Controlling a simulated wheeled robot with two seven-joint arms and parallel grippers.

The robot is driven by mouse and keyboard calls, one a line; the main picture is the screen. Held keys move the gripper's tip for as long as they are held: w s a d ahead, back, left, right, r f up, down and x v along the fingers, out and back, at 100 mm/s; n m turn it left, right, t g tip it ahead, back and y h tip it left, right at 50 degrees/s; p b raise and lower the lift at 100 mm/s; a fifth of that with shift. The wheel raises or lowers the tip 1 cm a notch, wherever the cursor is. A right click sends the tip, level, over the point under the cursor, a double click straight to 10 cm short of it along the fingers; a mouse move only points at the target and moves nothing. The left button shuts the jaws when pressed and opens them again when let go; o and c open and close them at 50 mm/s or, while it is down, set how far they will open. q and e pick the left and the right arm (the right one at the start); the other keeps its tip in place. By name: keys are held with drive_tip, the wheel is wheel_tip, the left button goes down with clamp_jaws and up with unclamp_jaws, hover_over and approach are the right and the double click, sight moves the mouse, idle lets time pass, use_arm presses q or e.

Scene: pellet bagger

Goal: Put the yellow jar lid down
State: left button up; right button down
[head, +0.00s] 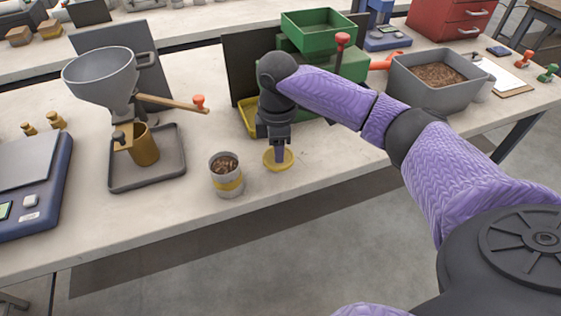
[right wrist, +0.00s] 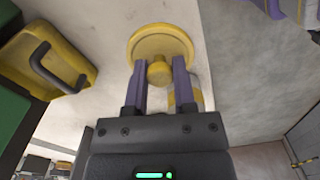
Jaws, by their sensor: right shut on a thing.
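The yellow jar lid (head: 270,165) is a round disc with a knob, seen low over the bench near its front edge. My right gripper (head: 280,153) points down at it and is shut on the knob. In the right wrist view the lid (right wrist: 160,40) sits level between the fingertips of my right gripper (right wrist: 160,75). I cannot tell whether the lid touches the bench. The open jar (head: 228,182), grey with a yellow band and filled with brown pellets, stands upright just left of the lid. My left gripper is not in view.
A grey hopper (head: 100,75) stands over a dark tray (head: 150,180), left of the jar. A blue scale (head: 35,185) is at far left. A green machine (head: 318,35) with a yellow drawer (right wrist: 40,60) stands behind my gripper. A grey pellet bin (head: 440,97) is at right.

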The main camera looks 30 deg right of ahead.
wheel_tip(320, 180, down, 5)
drive_tip(key=shift+r+b, duration=0.15)
drive_tip(key=shift+b, duration=0.6)
drive_tip(key=shift+r, duration=0.15)
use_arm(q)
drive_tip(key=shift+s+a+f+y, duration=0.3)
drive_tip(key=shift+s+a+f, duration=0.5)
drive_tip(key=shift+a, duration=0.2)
use_arm(e)
drive_tip(key=c, duration=0.8)
unclamp_jaws()
drive_tip(key=o, duration=0.4)
drive_tip(key=shift+c, duration=0.2)
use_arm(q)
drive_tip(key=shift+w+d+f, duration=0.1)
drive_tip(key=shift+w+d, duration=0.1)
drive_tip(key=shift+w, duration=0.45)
